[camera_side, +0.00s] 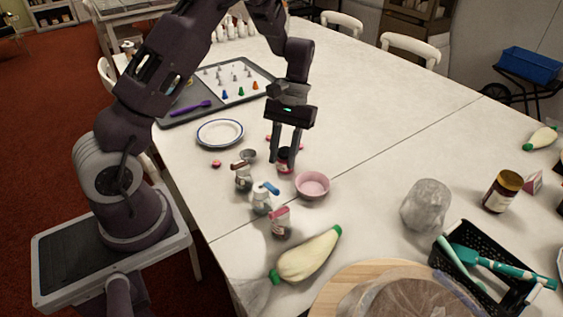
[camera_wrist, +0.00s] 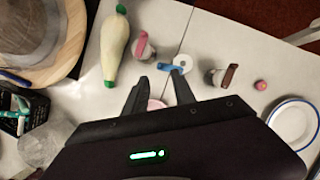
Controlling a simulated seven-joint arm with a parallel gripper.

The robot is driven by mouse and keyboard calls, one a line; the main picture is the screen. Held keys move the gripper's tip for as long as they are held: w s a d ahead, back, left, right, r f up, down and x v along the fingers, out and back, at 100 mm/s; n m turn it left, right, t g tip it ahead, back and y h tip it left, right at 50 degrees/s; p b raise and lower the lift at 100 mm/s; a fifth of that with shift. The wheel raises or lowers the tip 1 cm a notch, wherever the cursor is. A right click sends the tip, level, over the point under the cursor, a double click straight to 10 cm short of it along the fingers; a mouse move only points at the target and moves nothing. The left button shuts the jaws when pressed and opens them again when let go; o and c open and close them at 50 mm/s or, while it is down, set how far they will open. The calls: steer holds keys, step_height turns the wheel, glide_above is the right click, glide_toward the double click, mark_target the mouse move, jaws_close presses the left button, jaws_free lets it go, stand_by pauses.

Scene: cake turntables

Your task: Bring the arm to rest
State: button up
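My gripper (camera_side: 283,160) points down above the middle of the table, with its two fingers apart. In the wrist view my gripper (camera_wrist: 159,78) shows a clear gap between the fingertips, with nothing held there. A pink bowl (camera_side: 313,186) sits just right of the fingers in the side view. Part of this bowl (camera_wrist: 155,104) shows beyond the fingers in the wrist view. A small jar with a dark lid and red on it (camera_side: 286,167) appears behind or between the fingertips; the fingers partly hide it.
Near the gripper stand a bottle with a blue top (camera_side: 263,199), a bottle with a pink top (camera_side: 280,224) and a brown-topped shaker (camera_side: 243,178). A piping bag (camera_side: 307,257) lies in front. A plate (camera_side: 220,134) is at left. A black basket (camera_side: 505,297) stands at right.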

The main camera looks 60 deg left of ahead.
steer(key=s+d+r+m+t, duration=0.2)
steer(key=s+d+r, duration=0.15)
steer(key=r, duration=0.55)
steer(key=s+d+r+m+t, duration=0.1)
steer(key=s+d+r+t, duration=0.25)
steer(key=r, duration=0.55)
steer(key=s+d+r+m+t+y, duration=0.1)
steer(key=s+t, duration=0.1)
steer(key=s, duration=0.4)
steer(key=s+d+r+m+t+y, duration=0.1)
steer(key=s+r+m+t, duration=0.1)
steer(key=s, duration=0.4)
steer(key=shift+s, duration=0.35)
